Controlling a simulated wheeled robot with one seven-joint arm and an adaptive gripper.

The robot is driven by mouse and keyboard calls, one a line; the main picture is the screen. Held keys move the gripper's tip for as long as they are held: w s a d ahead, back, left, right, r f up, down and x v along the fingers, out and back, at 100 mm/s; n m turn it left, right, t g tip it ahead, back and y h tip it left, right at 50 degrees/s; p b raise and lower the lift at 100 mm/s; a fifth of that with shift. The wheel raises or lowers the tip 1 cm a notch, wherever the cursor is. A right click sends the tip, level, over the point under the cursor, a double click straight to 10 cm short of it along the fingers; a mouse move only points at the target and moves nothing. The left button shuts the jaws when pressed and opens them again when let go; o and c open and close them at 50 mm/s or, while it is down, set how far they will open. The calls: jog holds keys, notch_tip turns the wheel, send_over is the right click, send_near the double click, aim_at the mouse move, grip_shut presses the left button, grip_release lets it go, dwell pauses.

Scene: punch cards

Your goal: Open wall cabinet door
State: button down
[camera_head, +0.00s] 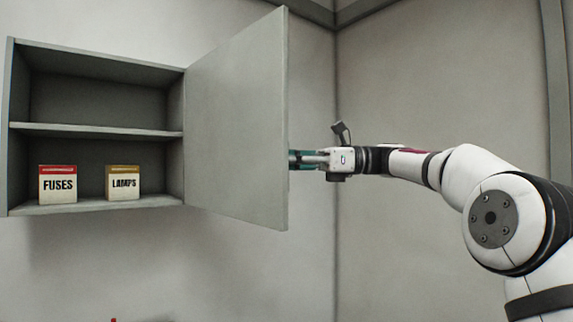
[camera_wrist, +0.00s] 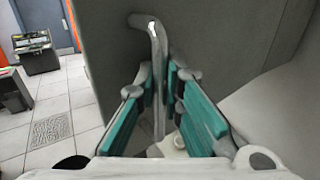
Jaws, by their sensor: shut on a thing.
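The grey wall cabinet (camera_head: 96,128) hangs at the left in the head view. Its door (camera_head: 240,115) stands wide open, swung out on the cabinet's right side. My gripper (camera_head: 303,160) is at the door's far face, its fingertips hidden behind the door edge there. In the wrist view the metal bar handle (camera_wrist: 158,75) runs upright between the teal finger pads of my gripper (camera_wrist: 166,92), in front of the door's grey face (camera_wrist: 215,35). The gripper is shut on the handle.
A FUSES box (camera_head: 58,184) and a LAMPS box (camera_head: 123,183) stand on the cabinet's lower shelf. The upper shelf is empty. In the wrist view, dark equipment (camera_wrist: 36,52) stands on a tiled floor at the left, and a pale wall is close at the right.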

jog(key=shift+d, duration=0.1)
jog(key=c, duration=1.7)
grip_release()
jog(key=d, duration=1.2)
jog(key=shift+w, duration=0.35)
